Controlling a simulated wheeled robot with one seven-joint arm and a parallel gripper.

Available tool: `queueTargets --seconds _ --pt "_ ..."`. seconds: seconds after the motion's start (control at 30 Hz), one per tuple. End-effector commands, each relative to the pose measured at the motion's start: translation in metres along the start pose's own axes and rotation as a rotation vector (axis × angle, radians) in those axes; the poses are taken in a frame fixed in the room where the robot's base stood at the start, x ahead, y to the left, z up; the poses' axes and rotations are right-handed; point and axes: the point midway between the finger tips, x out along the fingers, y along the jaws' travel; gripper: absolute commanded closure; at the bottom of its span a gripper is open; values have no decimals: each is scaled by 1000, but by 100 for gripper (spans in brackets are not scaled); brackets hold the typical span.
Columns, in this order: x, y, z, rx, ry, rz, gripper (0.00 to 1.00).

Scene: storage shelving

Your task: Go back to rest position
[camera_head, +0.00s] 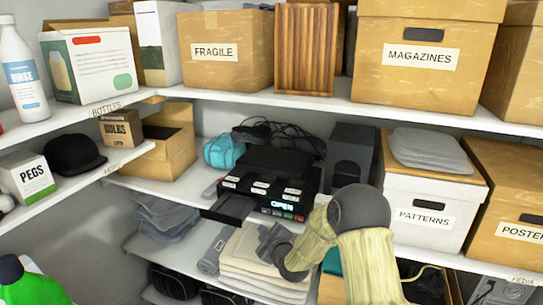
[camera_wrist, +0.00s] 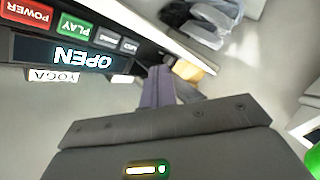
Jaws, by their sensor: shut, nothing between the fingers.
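My gripper (camera_head: 268,236) is in front of the middle shelf, just below and in front of a black disc player (camera_head: 287,215). In the wrist view its fingers (camera_wrist: 160,80) show beyond the dark gripper body, closed with nothing visible between them. The player's display reads OPEN and its tray (camera_head: 232,207) sticks out at the left. The player front (camera_wrist: 70,50) shows upside down in the wrist view, with POWER and PLAY buttons. My arm comes up from the lower right and hides part of the shelf edge and the lower shelf.
Folded towels (camera_head: 255,262) and a rolled grey mat (camera_head: 215,250) lie on the lower shelf close under my gripper. A black speaker (camera_head: 351,158) and the white PATTERNS box (camera_head: 421,218) stand right of the player. A green bottle (camera_head: 32,285) is at lower left.

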Motion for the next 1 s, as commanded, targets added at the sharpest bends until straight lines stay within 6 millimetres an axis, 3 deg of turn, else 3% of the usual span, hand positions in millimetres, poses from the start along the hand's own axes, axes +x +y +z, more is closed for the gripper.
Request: queueTargets --seconds 0.17,0.37,0.57,0.8,0.9,1.0 --pt "-52 14 15 141 -210 -109 100" --pt "-130 22 37 347 -484 -176 100" --pt "-226 18 52 591 -768 -182 100" --pt "-344 -4 56 900 -1086 -140 100" --pt "-373 -13 55 981 -1166 -126 100" --pt "-384 -17 54 1013 -1199 -122 100"
